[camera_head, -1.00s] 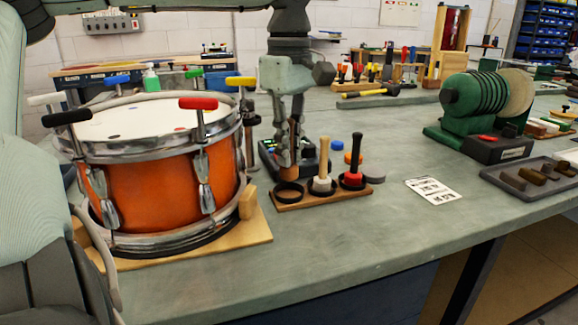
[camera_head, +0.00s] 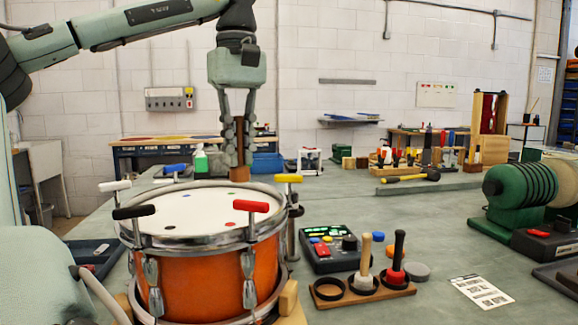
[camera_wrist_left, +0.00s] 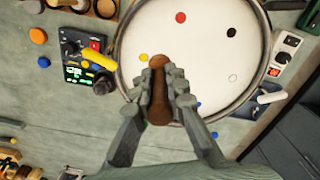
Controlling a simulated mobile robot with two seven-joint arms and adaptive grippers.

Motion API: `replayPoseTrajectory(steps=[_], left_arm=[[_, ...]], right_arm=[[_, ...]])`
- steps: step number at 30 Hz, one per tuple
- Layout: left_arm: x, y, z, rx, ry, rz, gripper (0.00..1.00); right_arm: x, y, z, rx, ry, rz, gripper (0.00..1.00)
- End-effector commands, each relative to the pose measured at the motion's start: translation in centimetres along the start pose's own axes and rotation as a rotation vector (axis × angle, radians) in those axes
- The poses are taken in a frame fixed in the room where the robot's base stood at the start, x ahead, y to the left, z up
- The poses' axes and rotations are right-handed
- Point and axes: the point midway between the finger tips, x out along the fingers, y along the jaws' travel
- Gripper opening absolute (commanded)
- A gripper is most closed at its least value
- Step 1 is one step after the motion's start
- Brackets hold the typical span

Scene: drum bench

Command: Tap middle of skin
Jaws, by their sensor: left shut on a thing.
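The drum has an orange shell (camera_head: 205,285), a chrome rim and a white skin (camera_head: 195,208) with small coloured dots; the skin also shows in the left wrist view (camera_wrist_left: 205,60). My left gripper (camera_head: 237,158) is shut on a brown mallet (camera_head: 240,173), held upright. In the head view its lower end shows just above the drum's far rim. In the left wrist view the mallet (camera_wrist_left: 158,90) lies between the fingers and overlaps the skin's edge near a yellow dot. The gap between mallet and skin cannot be judged. My right gripper is not in view.
Colour-handled tuning keys, including a red one (camera_head: 250,206) and a yellow one (camera_head: 289,179), stick up around the rim. A wooden mallet holder (camera_head: 338,302) with two mallets and an empty ring stands right of the drum, beside a control box (camera_head: 328,250). A green machine (camera_head: 515,195) is farther right.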

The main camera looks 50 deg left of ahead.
Motion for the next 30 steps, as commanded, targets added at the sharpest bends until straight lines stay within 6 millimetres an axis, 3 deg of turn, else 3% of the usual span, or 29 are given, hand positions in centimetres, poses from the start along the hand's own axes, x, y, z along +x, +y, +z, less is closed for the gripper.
replayPoseTrajectory(steps=[3, 9, 15, 30], left_arm=[[-0.8, -2.9, -1.7, 0.023, 0.002, 0.008, 0.0], [-0.9, -5.4, -3.1, 0.051, 0.002, 0.003, 0.0], [-0.5, -5.8, -3.3, 0.055, 0.003, 0.0, 0.0], [1.4, -5.7, -3.2, 0.055, 0.003, 0.002, 0.0]], right_arm=[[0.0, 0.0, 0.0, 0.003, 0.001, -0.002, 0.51], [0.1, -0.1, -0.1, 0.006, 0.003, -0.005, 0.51], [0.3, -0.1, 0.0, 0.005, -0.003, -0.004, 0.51], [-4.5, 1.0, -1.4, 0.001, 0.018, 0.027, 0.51]])
